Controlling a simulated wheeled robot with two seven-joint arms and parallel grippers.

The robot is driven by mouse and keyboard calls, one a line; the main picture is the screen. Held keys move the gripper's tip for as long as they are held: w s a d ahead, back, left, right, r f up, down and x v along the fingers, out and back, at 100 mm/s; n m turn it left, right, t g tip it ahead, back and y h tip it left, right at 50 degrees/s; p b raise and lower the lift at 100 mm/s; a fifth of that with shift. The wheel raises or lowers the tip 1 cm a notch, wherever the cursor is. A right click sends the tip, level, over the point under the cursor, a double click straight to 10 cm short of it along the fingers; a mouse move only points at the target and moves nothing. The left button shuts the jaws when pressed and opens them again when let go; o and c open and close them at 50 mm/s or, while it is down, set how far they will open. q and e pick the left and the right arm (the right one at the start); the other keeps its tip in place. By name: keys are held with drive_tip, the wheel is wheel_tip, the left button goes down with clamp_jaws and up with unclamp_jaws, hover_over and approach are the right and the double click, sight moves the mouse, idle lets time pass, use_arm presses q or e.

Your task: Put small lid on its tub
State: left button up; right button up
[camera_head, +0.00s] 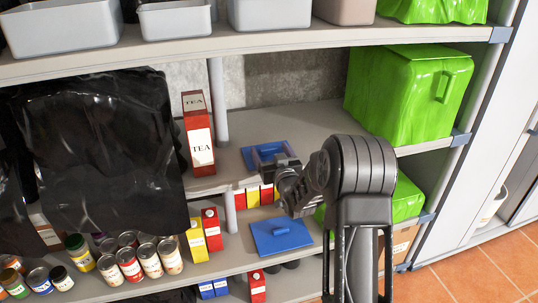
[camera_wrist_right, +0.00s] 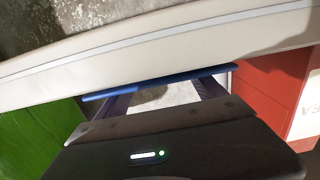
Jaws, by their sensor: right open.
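A smaller blue, flat, lid-like piece (camera_head: 247,158) lies on the middle shelf, partly hidden by my right gripper (camera_head: 268,163). In the right wrist view the blue piece (camera_wrist_right: 160,81) shows as a thin edge-on strip at the tips of my right gripper (camera_wrist_right: 168,95). The gripper is open; I cannot tell if it touches the piece. A larger blue lid (camera_head: 290,239) with a raised handle lies on the shelf below. Open grey tubs (camera_head: 62,36) and (camera_head: 178,22) stand on the top shelf, with another grey tub (camera_head: 270,14). My left gripper is not in view.
A red tea box (camera_head: 199,135) stands left of the gripper, beside a shelf post (camera_head: 218,100). A green covered box (camera_head: 410,95) stands to the right. Black plastic (camera_head: 100,150) hangs at the left. Several cans (camera_head: 130,262) and small cartons (camera_head: 196,240) fill the lower shelf.

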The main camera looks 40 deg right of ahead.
sight(271, 156)
drive_tip(key=c, duration=1.4)
drive_tip(key=shift+c, duration=0.2)
wheel_tip(271, 156, up, 10)
drive_tip(key=b, duration=0.1)
idle(0.6)
